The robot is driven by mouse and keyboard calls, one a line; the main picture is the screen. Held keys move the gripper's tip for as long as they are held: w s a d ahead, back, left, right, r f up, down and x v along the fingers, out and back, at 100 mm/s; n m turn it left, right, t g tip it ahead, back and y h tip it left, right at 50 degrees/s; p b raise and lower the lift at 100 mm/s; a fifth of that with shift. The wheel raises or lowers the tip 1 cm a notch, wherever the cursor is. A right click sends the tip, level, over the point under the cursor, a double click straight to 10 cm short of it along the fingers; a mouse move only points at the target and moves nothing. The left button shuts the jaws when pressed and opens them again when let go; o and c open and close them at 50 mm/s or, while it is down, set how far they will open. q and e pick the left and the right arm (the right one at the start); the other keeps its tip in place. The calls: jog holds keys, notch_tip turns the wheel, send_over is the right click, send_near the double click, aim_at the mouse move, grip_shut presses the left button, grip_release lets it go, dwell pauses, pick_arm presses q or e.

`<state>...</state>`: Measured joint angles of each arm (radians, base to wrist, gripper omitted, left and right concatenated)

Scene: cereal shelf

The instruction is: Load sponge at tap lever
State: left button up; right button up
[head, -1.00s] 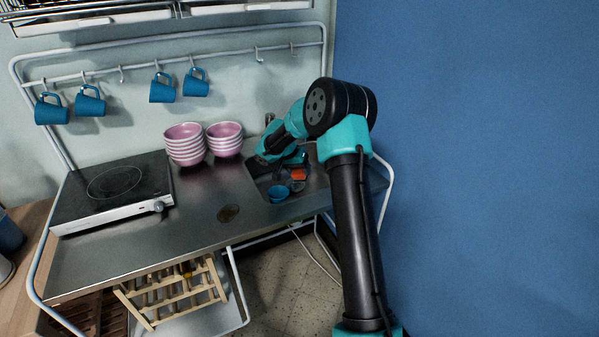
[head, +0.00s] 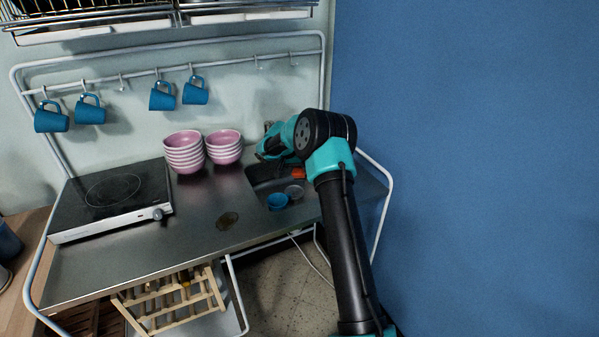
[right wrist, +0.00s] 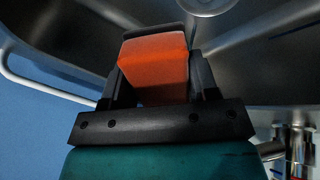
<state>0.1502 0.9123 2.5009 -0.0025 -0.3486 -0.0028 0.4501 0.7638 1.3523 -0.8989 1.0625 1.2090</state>
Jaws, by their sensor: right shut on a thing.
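The orange sponge (right wrist: 155,65) is between the fingers of my right gripper (right wrist: 158,88), which is shut on it. In the head view a small part of the sponge (head: 298,173) shows over the sink, below my arm; the gripper fingers are hidden there. The chrome tap (right wrist: 296,150) shows in part at the lower right of the right wrist view, beside the gripper and apart from the sponge. I cannot make out its lever clearly. My left gripper is not in view.
The sink (head: 262,174) holds a blue bowl (head: 277,201) and a greyish dish (head: 294,191). Stacked pink bowls (head: 184,152) stand left of the sink, near a hotplate (head: 112,198). Blue mugs (head: 162,97) hang on the rail. The front counter is clear.

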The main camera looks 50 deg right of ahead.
jog(key=shift+w+d+f, duration=0.25)
jog(key=shift+w+d, duration=0.5)
jog(key=shift+d, duration=0.15)
jog(key=shift+w+d+f, duration=0.2)
jog(key=shift+w+d, duration=0.55)
jog(key=shift+d, duration=0.1)
jog(key=w+a+r+n+t, duration=0.15)
jog(key=a+r, duration=0.25)
jog(key=a, duration=0.6)
jog(key=w+a+r+n+t, duration=0.1)
jog(key=a+r+n, duration=0.3)
jog(key=a, duration=0.5)
jog(key=w+a+r+n+t, duration=0.1)
jog(key=a+r, duration=0.4)
jog(key=a, duration=0.5)
jog(key=s+a+r+n, duration=0.2)
jog(key=s+a, duration=0.1)
jog(key=a, duration=0.4)
jog(key=s+a+r+n+t, duration=0.1)
jog(key=s+a+r+n, duration=0.1)
jog(key=a, duration=0.5)
jog(key=s+a+r+n+t, duration=0.1)
jog(key=s+a+r+n, duration=0.1)
jog(key=s+a, duration=0.4)
jog(key=shift+s+a+r+y, duration=0.2)
jog(key=shift+a+r+y, duration=0.2)
jog(key=shift+a+r, duration=0.4)
jog(key=shift+d+r, duration=0.1)
jog(key=shift+d, duration=0.05)
